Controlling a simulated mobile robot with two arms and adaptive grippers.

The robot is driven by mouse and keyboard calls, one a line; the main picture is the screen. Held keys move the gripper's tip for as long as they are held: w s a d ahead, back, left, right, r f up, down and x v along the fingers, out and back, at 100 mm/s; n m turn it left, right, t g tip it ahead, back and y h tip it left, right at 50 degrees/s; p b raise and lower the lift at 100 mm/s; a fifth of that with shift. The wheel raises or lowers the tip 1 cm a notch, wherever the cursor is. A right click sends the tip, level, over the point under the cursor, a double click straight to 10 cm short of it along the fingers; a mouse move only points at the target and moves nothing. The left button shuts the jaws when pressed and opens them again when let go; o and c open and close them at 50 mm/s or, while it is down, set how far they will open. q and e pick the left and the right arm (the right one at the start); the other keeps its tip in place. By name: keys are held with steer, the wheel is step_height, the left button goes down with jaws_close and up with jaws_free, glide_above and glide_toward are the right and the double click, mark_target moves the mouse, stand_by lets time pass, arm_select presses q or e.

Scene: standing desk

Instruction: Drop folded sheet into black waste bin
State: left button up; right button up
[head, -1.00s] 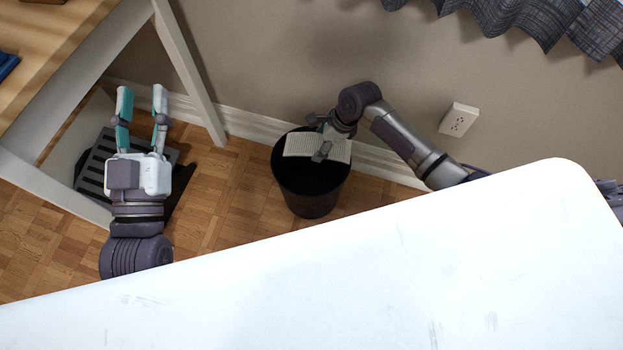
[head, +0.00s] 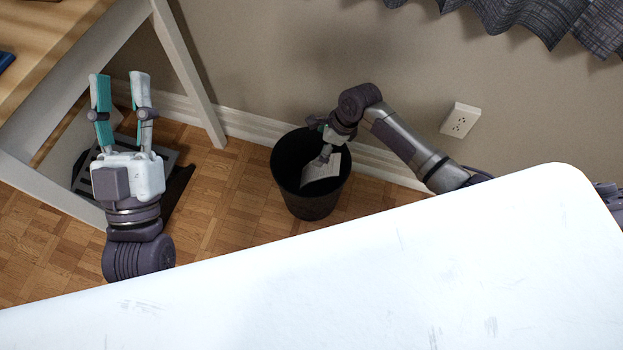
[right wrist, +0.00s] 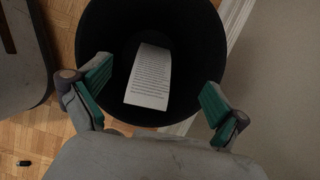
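The folded sheet (head: 322,168), white with printed lines, is inside the black waste bin (head: 312,203). In the right wrist view the sheet (right wrist: 149,77) lies or falls within the bin (right wrist: 108,22), apart from my fingers; I cannot tell whether it rests on the bottom. My right gripper (right wrist: 155,96) is open and empty, with its fingers spread wide over the bin's mouth. In the head view my right gripper (head: 324,147) is partly hidden by its own wrist. My left gripper (head: 119,95) is open and empty, far left of the bin.
The white desk top (head: 330,265) fills the foreground. A wooden table with a pale frame (head: 188,75) stands at the left. A dark slatted object (head: 178,185) lies under my left gripper. The wall has an outlet (head: 459,120). Parquet floor (head: 235,195) is clear left of the bin.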

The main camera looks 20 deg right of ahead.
steer(key=v, duration=1.2)
stand_by(0.4)
